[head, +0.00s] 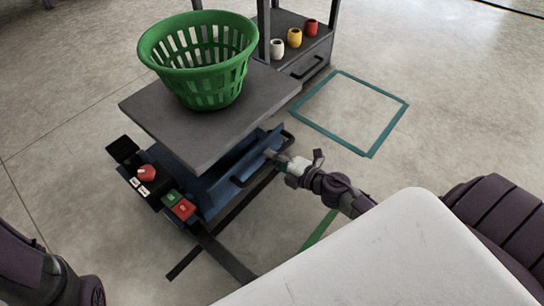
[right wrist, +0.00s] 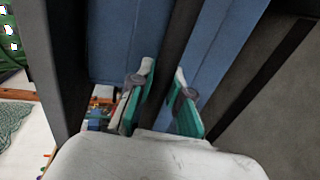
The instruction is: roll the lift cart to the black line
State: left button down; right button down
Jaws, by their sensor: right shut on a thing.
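The lift cart has a dark grey platform (head: 165,118) above a blue body (head: 212,190). A black handle (head: 248,172) runs along its near side. My right gripper (head: 272,155) is at the far right part of that handle. In the right wrist view, its teal-padded fingers (right wrist: 160,100) are shut on the black handle bar (right wrist: 177,40), one finger on each side. Black strips (head: 228,259) lie on the floor at the cart's near end and cross near its corner; I cannot tell whether one is the black line. My left gripper is out of view.
A green basket (head: 205,60) stands on the platform. A control box with a red knob (head: 146,173) and buttons sits at the cart's left end. Behind stands a grey shelf unit (head: 310,62) with several cups. A teal floor square (head: 385,133) and a green strip (head: 318,230) lie right.

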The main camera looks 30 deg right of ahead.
jog(key=c, duration=1.1)
grip_release()
jog(key=v, duration=1.2)
